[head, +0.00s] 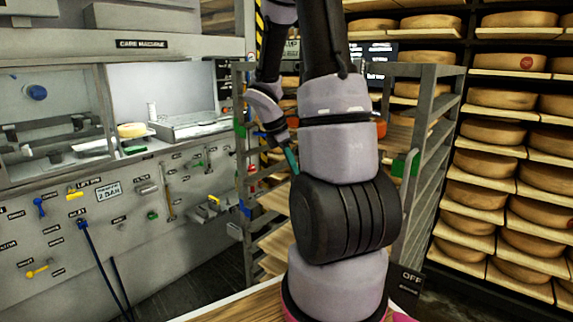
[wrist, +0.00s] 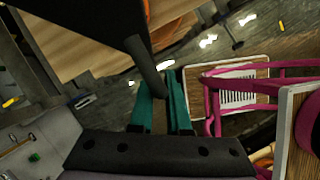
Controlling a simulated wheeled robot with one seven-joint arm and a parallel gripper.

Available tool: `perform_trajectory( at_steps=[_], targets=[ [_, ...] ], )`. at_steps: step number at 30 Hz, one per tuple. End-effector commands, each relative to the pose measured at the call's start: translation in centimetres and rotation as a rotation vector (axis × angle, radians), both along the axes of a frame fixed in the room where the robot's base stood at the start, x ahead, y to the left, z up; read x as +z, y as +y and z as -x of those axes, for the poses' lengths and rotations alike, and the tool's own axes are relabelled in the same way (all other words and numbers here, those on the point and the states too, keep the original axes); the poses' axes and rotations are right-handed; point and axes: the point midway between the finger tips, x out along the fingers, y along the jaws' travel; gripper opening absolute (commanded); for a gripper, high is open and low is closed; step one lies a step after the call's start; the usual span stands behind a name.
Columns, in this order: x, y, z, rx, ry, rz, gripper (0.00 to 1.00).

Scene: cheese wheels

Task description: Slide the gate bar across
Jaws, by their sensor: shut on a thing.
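My gripper (wrist: 164,84) has teal fingers shut on a dark round bar, which I take to be the gate bar (wrist: 147,66). In the wrist view the bar runs from between the fingertips up to a broad black part at the top left. In the head view only a bit of the teal gripper (head: 291,159) shows, at the front of the grey rack (head: 247,150). My arm hides most of the gripper there, and the bar cannot be made out.
A grey panel with labelled levers and knobs (head: 130,200) stands at left. Shelves of cheese wheels (head: 490,133) fill the right. An OFF sign (head: 408,280) is low right of my arm. The wrist view shows a pink-framed cart (wrist: 211,100) at right.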

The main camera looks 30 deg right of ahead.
Motion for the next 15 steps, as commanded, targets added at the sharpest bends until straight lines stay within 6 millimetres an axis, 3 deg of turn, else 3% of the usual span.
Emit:
perform_trajectory(
  at_steps=[10,11,12,13,15],
  targets=[
    [-0.16,-0.22,0.69,-0.013,0.011,0.0,0.0],
    [-0.17,-0.22,0.7,-0.013,0.011,0.0,0.23],
    [-0.16,-0.23,0.68,-0.013,0.01,0.0,0.38],
    [-0.15,-0.22,0.65,-0.013,0.01,0.0,0.45],
    [-0.14,-0.2,0.57,-0.011,0.009,0.0,0.45]
  ],
)
